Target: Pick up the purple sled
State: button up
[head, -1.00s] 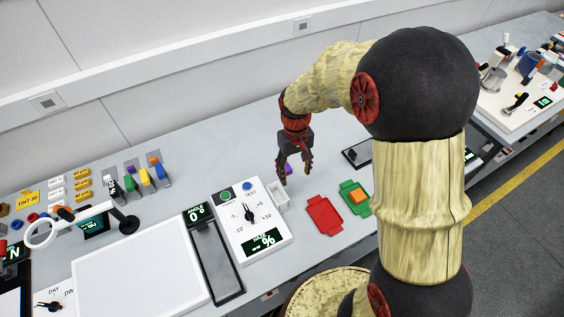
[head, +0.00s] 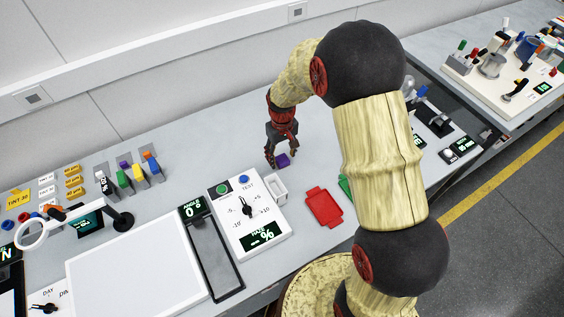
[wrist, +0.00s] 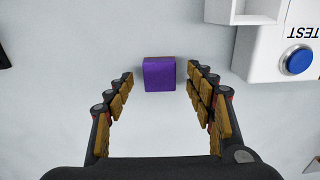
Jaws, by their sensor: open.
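The purple sled (head: 283,160) is a small purple block on the pale bench top, behind and to the right of the white test panel. In the wrist view the purple sled (wrist: 159,74) is near the upper middle, with a flat face toward the camera. My gripper (wrist: 160,78) is open, its two fingers on either side of the sled, with gaps on both sides. In the head view my gripper (head: 281,156) points down close over the sled, and its fingers partly hide it. I cannot tell the exact height left between the fingertips and the bench.
A white open box (head: 274,188) and the test panel (head: 247,218) with knob and buttons are close by. A red tray (head: 323,207) lies in front; a green tray (head: 346,188) is mostly behind my arm. The bench behind the sled is clear.

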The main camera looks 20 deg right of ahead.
jog(key=shift+f, duration=0.6)
jog(key=shift+c, duration=1)
jog(key=shift+r, duration=0.1)
jog(key=c, duration=1.1)
